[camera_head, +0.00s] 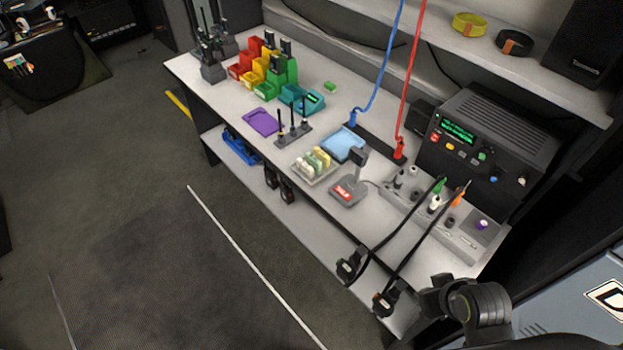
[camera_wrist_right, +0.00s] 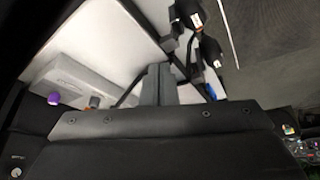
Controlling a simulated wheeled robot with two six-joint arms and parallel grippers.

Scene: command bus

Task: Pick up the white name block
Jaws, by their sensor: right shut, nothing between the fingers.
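A small tray (camera_head: 312,174) on the worktop holds several small blocks in a row, pale, yellow and greenish. A pale block (camera_head: 301,165) stands at its left end; I cannot tell for sure which one is the white name block, and no lettering is readable. My right arm shows at the lower right of the head view, past the table's near right end, well away from the tray. My right gripper (camera_wrist_right: 158,84) is shut and empty in the right wrist view, which does not show the tray. My left gripper is in neither view.
A light blue pad (camera_head: 343,144) and a grey stand with a red label (camera_head: 345,191) are beside the tray. Cabled handsets (camera_head: 351,264) hang at the table's front edge. A grey switch panel (camera_head: 465,238) and a radio (camera_head: 485,140) stand to the right. The floor in front is clear.

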